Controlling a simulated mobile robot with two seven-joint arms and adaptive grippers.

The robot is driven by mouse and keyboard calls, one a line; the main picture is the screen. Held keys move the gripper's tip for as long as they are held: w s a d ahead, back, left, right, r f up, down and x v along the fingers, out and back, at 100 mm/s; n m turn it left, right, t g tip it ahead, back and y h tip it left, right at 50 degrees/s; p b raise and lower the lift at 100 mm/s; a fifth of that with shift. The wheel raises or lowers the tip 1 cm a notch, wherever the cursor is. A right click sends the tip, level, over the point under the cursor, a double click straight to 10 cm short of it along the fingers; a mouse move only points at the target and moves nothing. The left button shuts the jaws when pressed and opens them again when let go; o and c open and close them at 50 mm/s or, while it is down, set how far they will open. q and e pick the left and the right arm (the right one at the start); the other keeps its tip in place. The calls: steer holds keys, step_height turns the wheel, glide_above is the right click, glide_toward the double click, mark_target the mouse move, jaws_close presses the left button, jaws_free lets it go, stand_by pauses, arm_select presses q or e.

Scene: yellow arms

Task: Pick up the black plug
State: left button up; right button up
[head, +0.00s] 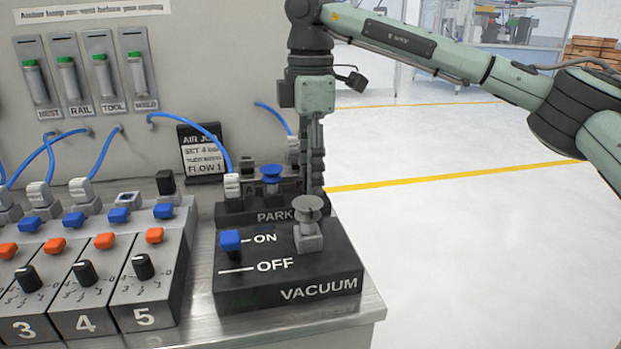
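A small black plug (166,182) stands upright at the back of the module marked 5 (150,312), right of a square socket (128,198) with no hose. My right gripper (316,185) points straight down at the right end of the PARK rack (262,214), behind the VACUUM box. It is well to the right of the black plug and apart from it. Its fingers show edge-on, dark against the rack, so whether they are open or shut is unclear. My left gripper is not in view.
White plugs with blue hoses (83,192) stand left of the black plug. The VACUUM box (290,270) has a blue switch (230,241) and a grey suction cup (309,210). An AIR JOB sign (201,152) stands behind. Open floor lies right of the bench.

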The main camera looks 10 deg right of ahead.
steer(key=c, duration=0.8)
steer(key=shift+o, duration=0.2)
steer(key=shift+r, duration=0.65)
step_height(320, 180, up, 2)
steer(key=shift+r, duration=0.25)
steer(key=s+a+r, duration=0.1)
steer(key=a+r, duration=0.6)
steer(key=a, duration=0.4)
steer(key=shift+s+a, duration=0.3)
steer(key=shift+s, duration=0.05)
